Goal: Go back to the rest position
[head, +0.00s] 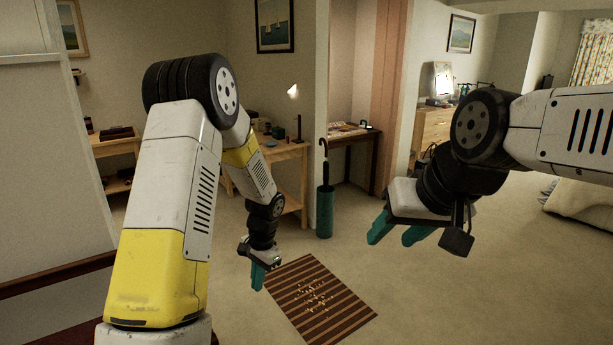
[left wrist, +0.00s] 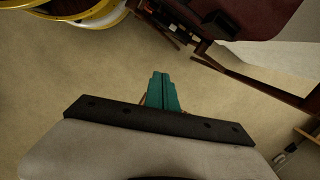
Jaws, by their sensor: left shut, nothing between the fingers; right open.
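My left gripper (head: 257,276) hangs pointing down above the floor, by the left edge of a striped mat. Its teal fingers are shut with nothing between them. The shut fingers also show in the left wrist view (left wrist: 161,92), over bare carpet. My right gripper (head: 396,232) is at the right of the head view, teal fingers apart and empty, pointing down and left above the carpet. No suitcase can be made out in either view.
The brown striped mat (head: 318,299) lies on the carpet. A green umbrella stand (head: 325,211) with an umbrella stands at the wall corner. Wooden tables (head: 285,153) stand behind my left arm. A dark red surface (left wrist: 245,14) is at the top of the left wrist view. Open carpet (head: 470,300) lies right.

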